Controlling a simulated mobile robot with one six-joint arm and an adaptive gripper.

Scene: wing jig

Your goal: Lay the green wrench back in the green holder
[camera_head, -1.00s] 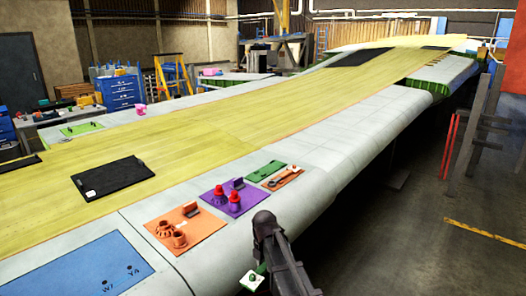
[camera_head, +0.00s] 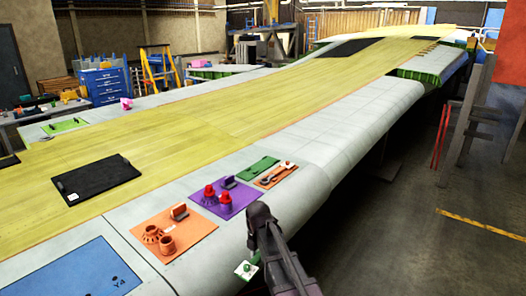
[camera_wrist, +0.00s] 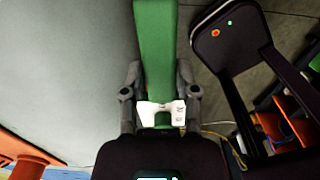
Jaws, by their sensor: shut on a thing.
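The green wrench (camera_wrist: 155,45) is in my gripper (camera_wrist: 159,85). In the wrist view it shows as a long green bar between the two grey fingers, running up out of the picture, with a white piece at its near end. In the head view my gripper is at the lower middle, in front of the wing's edge, mostly hidden by my arm; a small white and green end (camera_head: 246,269) shows beside it. The green holder (camera_head: 263,168) is a flat green plate on the wing, farther off, beside an orange plate. The wrench is apart from it.
An orange plate with a wrench (camera_head: 276,174) lies right of the green holder. A purple plate (camera_head: 207,200) with red parts and an orange plate (camera_head: 200,230) with orange parts lie nearer. The pale wing surface (camera_head: 330,150) beyond the plates is clear.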

